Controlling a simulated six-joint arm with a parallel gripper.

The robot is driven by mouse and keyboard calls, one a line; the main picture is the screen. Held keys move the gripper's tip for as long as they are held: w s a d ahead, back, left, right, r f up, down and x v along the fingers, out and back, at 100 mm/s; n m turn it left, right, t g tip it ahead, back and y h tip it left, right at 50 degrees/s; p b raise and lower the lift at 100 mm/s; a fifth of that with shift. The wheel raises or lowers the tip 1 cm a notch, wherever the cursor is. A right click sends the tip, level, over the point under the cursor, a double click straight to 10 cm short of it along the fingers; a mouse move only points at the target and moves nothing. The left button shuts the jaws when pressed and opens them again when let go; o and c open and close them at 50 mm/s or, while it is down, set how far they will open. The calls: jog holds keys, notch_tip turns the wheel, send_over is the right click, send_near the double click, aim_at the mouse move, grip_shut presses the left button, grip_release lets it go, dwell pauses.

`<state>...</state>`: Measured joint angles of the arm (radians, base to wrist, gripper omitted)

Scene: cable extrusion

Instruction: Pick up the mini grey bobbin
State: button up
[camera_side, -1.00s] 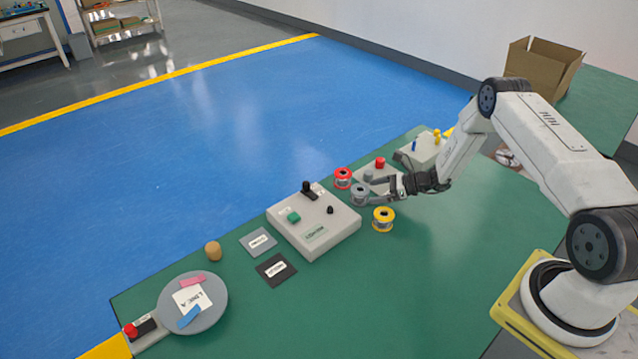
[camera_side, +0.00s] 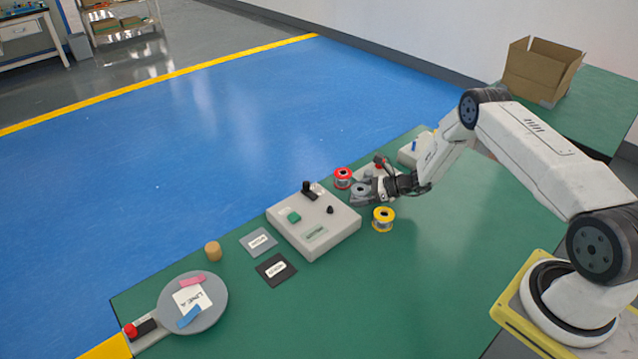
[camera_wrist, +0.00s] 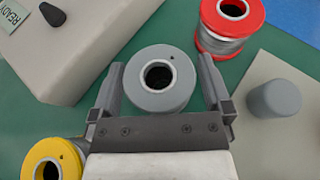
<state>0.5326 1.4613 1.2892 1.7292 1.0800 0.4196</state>
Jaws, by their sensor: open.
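The grey bobbin (camera_side: 361,189) stands on the green table between the red bobbin and the yellow bobbin. In the wrist view the grey bobbin (camera_wrist: 160,80) shows its round top with a dark centre hole. My gripper (camera_wrist: 161,75) is open, with one finger on each side of the grey bobbin. A small gap seems to show beside the right finger; I cannot tell whether the left finger touches. In the side view my gripper (camera_side: 362,192) is low at the bobbin and partly hides its lower part.
A red bobbin (camera_wrist: 231,28) stands close by the right finger, and a yellow bobbin (camera_wrist: 53,160) is at lower left. A control box (camera_side: 314,220) stands left of the bobbins. A panel with a grey knob (camera_wrist: 275,98) is to the right. Open table lies in front.

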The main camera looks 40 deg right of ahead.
jog(key=c, duration=1.1)
jog(key=shift+c, duration=0.2)
jog(key=shift+r, duration=0.25)
jog(key=shift+r, duration=0.9)
jog(key=s+a+r, duration=0.2)
jog(key=s+r, duration=0.8)
jog(key=s, duration=0.3)
jog(key=shift+s+a+r, duration=0.35)
jog(key=shift+a, duration=0.05)
